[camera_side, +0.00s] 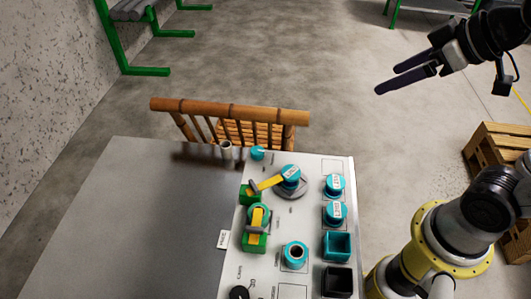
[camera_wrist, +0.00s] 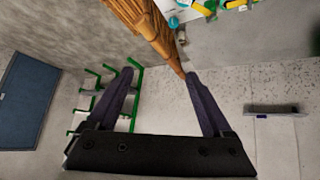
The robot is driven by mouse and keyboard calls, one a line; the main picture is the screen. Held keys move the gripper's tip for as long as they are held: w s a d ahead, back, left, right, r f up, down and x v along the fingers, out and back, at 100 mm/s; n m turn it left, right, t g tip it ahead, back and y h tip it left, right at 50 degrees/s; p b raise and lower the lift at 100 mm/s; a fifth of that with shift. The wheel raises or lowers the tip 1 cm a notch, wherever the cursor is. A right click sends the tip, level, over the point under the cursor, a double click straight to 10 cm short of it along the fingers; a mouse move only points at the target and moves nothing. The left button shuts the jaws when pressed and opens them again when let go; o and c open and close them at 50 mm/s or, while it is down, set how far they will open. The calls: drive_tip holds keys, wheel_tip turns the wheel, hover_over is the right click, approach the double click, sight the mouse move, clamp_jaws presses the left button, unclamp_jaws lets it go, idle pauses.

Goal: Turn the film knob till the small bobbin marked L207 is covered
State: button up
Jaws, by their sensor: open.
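My gripper (camera_side: 388,80) is open and empty, high at the upper right of the side view, well away from the panel (camera_side: 272,215). In the wrist view my gripper (camera_wrist: 158,73) has its two dark fingers spread with nothing between them. On the panel, a teal labelled bobbin (camera_side: 290,174) sits on a grey base with a yellow strip running left from it to a green block (camera_side: 248,195). Two more teal labelled pieces (camera_side: 334,184) (camera_side: 336,211) stand at the right. The labels are too small to read, so I cannot tell which is L207. A black knob (camera_side: 239,292) shows at the lower edge.
A second green block (camera_side: 254,241) carries a yellow strip. A teal ring (camera_side: 295,254), a teal box (camera_side: 336,245) and a black box (camera_side: 338,280) stand nearby. A bamboo chair (camera_side: 230,108) is behind the grey table (camera_side: 130,225). Wooden crates (camera_side: 490,155) stand at the right.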

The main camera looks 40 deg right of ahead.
drive_tip(key=w+a+n, duration=0.1)
drive_tip(key=w+a, duration=0.1)
drive_tip(key=w, duration=0.8)
drive_tip(key=n+g, duration=0.1)
drive_tip(key=g, duration=0.1)
hover_over(259, 150)
drive_tip(key=s+d, duration=0.3)
drive_tip(key=s, duration=0.1)
wheel_tip(259, 150, down, 17)
drive_tip(key=w+a+f, duration=0.1)
drive_tip(key=f, duration=0.6)
drive_tip(key=w+a+f+g, duration=0.1)
drive_tip(key=f, duration=0.6)
drive_tip(key=w+a+f+g, duration=0.1)
drive_tip(key=f, duration=0.7)
drive_tip(key=shift+w+y, duration=0.25)
drive_tip(key=shift+y, duration=0.15)
drive_tip(key=shift+c, duration=0.3)
